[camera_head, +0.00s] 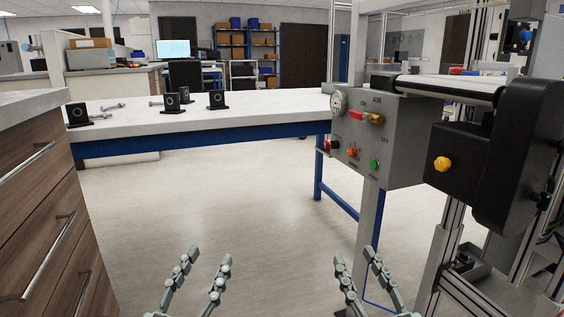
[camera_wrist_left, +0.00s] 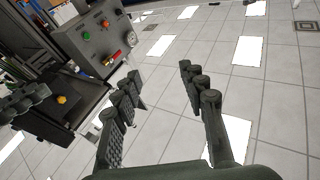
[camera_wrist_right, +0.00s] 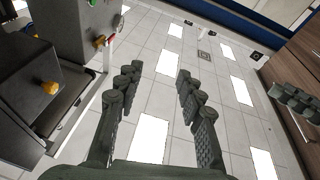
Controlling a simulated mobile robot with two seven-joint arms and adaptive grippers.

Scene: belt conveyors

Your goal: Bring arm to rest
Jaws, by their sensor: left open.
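My left gripper (camera_head: 211,254) is at the bottom of the head view, left of centre, with its two fingers apart and nothing between them. It also shows in the left wrist view (camera_wrist_left: 160,70), open over the floor. My right gripper (camera_head: 353,253) is at the bottom of the head view, right of centre, at about the same height as the left. In the right wrist view (camera_wrist_right: 160,70) its fingers are apart and empty over the floor. The two grippers are apart from each other and touch nothing visible.
A grey control box (camera_head: 375,140) with buttons and the conveyor (camera_head: 450,90) stand close on the right. A drawer cabinet (camera_head: 45,210) stands on the left. A white table (camera_head: 260,116) ahead carries several black blocks and bolts. The floor (camera_head: 230,200) between is clear.

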